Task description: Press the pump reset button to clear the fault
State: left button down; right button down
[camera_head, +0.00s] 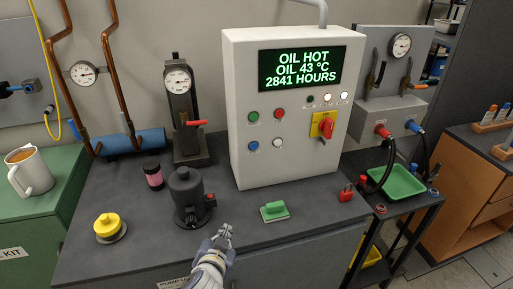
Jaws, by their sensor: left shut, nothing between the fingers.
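The grey control box (235,75) stands at the back of the dark bench. Its screen (300,68) reads "OIL HOT, OIL 43 °C, 2841 HOURS" in green letters. Below it are a green button (253,117), a red button (280,113), a blue button (253,146) and a white button (278,143). Their labels are too small to read, so I cannot tell which is the pump reset. My left gripper (224,233) is shut and empty over the bench's front part, below and in front of the box, apart from the buttons. My right gripper is out of view.
A red rotary switch on a yellow plate (323,125) and small lamps (328,97) sit right of the buttons.

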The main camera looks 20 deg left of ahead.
aim_at(254, 146)
pick_arm(q)
jog(key=w+d+r+m+t+h, duration=0.3)
jog(key=w+d+r+m, duration=0.1)
jog(key=w+r, duration=0.2)
jog(key=w+d+r+m+t+h, duration=0.3)
jog(key=w+d+r+m+t, duration=0.1)
jog(key=w+r, duration=0.3)
jog(key=shift+w+r+h, duration=0.2)
jog(key=shift+r+h, duration=0.2)
jog(key=shift+r, duration=0.3)
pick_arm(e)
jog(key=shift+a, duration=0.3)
pick_arm(q)
jog(key=shift+a, duration=0.1)
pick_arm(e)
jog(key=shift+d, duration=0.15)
pick_arm(q)
jog(key=shift+w, duration=0.1)
